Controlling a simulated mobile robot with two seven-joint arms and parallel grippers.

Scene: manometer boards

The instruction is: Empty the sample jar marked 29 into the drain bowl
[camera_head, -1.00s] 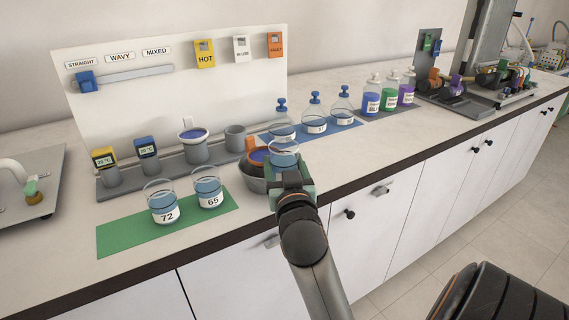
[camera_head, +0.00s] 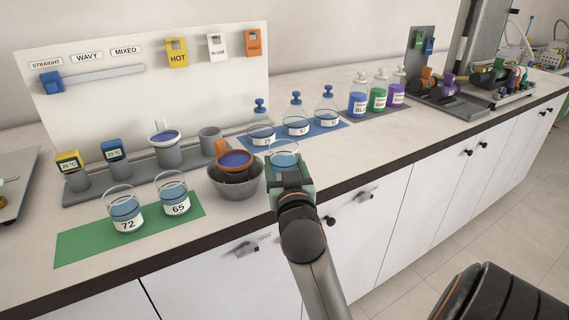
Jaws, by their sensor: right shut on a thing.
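My right gripper (camera_head: 288,181) is shut on a clear glass jar (camera_head: 284,159) holding blue liquid. The jar looks upright, near the counter's front edge, just right of the drain bowl. Its label is hidden, so I cannot read its number. The grey drain bowl (camera_head: 238,190) stands on the counter. An orange-rimmed cup (camera_head: 234,160) with dark blue liquid shows in or just behind the bowl; I cannot tell which. Two similar jars, marked 72 (camera_head: 126,214) and 65 (camera_head: 175,197), stand on the green mat (camera_head: 85,245). My left gripper is not in view.
Labelled bottles (camera_head: 378,97) stand further right. A grey rack (camera_head: 166,157) with cups and two gauges is at the back left. Counter right of the held jar is clear.

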